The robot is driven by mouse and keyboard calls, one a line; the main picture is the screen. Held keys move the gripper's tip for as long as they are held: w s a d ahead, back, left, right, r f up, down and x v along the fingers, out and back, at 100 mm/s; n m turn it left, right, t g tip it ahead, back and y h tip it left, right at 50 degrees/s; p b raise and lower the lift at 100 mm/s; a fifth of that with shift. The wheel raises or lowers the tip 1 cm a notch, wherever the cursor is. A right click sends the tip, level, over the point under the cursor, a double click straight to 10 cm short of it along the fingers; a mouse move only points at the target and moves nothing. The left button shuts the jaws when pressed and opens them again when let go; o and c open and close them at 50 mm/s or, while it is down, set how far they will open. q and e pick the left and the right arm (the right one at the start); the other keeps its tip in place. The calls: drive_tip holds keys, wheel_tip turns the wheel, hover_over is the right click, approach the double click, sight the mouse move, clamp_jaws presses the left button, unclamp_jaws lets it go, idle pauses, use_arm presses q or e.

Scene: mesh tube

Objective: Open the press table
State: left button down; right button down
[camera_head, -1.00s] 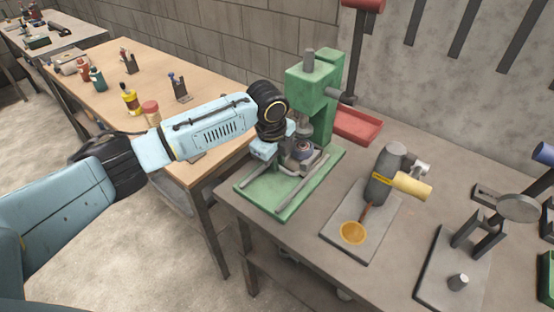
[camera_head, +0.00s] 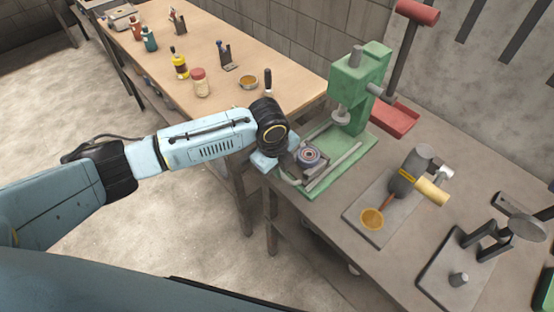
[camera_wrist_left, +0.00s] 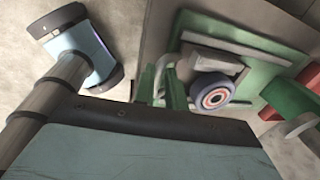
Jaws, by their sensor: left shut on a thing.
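The green press (camera_head: 357,88) stands on the grey workbench in the head view, its column upright and its ram above the base. Its press table (camera_head: 298,171) is at the left front end of the green base, clear of the ram, and carries a round part with a ringed centre (camera_head: 309,154). The table and the round part also show in the wrist view (camera_wrist_left: 205,64). My left gripper (camera_head: 283,172) is at the table's front side, shut on its pale handle (camera_wrist_left: 162,76); the fingertips are largely hidden. My right gripper is out of view.
A grey plate (camera_head: 376,236) with an orange cup and a dark cylinder is right of the press. A red tray (camera_head: 395,117) is behind it. Another fixture (camera_head: 455,272) stands farther right. A wooden table (camera_head: 215,50) with bottles is at the back left.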

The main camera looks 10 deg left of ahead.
use_arm(q)
drive_tip(key=c, duration=1.5)
unclamp_jaws()
drive_tip(key=r, duration=0.4)
drive_tip(key=s+a+r, duration=0.1)
drive_tip(key=r, duration=0.3)
drive_tip(key=s+r, duration=0.1)
drive_tip(key=r, duration=0.4)
drive_tip(key=shift+a, duration=0.15)
